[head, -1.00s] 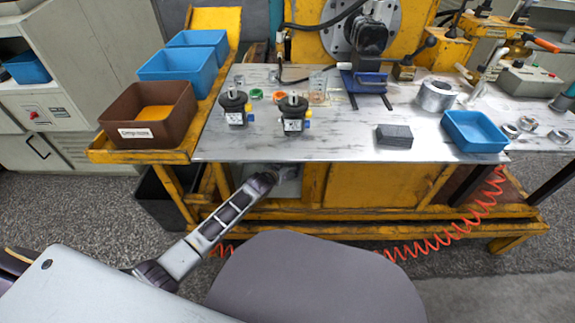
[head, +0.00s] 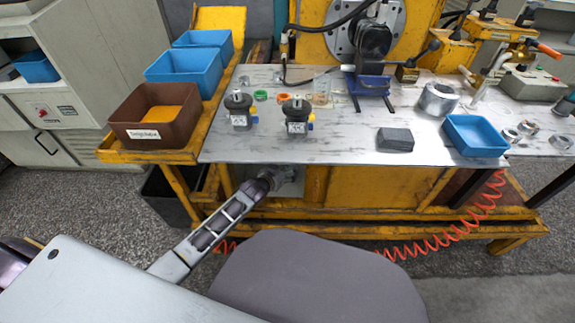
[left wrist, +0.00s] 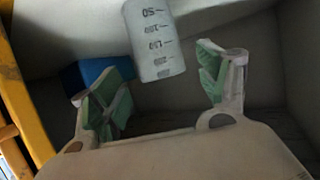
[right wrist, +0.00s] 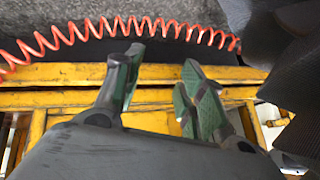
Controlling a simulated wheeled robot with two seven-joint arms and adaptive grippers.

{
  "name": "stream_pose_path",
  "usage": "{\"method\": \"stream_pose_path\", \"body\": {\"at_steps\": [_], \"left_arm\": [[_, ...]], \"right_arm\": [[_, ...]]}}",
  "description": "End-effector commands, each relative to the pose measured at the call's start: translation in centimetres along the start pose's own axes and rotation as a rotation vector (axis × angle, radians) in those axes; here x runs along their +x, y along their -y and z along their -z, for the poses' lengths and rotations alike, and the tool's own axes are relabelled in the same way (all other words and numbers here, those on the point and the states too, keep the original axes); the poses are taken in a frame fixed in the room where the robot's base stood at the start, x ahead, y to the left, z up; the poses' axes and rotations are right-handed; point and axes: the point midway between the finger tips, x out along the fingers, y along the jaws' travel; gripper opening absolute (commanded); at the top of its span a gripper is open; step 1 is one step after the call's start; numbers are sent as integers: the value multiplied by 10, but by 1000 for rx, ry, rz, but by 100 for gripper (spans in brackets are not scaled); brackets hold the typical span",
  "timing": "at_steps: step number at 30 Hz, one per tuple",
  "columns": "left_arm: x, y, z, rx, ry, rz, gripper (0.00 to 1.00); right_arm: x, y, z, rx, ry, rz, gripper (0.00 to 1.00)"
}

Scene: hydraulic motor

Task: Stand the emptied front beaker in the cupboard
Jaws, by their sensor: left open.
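In the left wrist view a pale beaker (left wrist: 154,40) with dark volume marks stands in a dim grey compartment. Its far end is cut off by the frame edge. My left gripper (left wrist: 160,90) is open, with its green-padded fingers spread wide on either side and apart from the beaker. In the head view my left gripper (head: 287,176) is under the front edge of the bench, at the cupboard opening, and its fingertips are hard to make out. My right gripper (right wrist: 160,82) is open and empty in the right wrist view, in front of the yellow frame.
A blue object (left wrist: 97,75) lies beside the left finger. The steel bench top (head: 345,140) hangs over the cupboard. On it stand two black motors (head: 297,115) (head: 239,108), a clear beaker (head: 322,92) and a blue bin (head: 474,135). An orange coiled hose (head: 440,235) hangs below.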

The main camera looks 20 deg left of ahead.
Motion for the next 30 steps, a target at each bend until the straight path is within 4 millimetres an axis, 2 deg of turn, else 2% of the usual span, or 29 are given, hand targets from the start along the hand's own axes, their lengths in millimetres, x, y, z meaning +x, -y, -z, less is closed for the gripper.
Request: {"method": "stream_pose_path", "body": {"at_steps": [5, 18, 30], "left_arm": [[-17, 0, 0, 0, 2, 0, 75], [-55, 0, 0, -1, 2, 0, 75], [-67, 0, 0, 0, 1, 0, 75]], "right_arm": [[-14, 2, 15, -18, 10, -10, 40], [-41, 4, 27, -49, 75, -36, 40], [-49, 3, 30, -57, 98, -46, 40]]}}
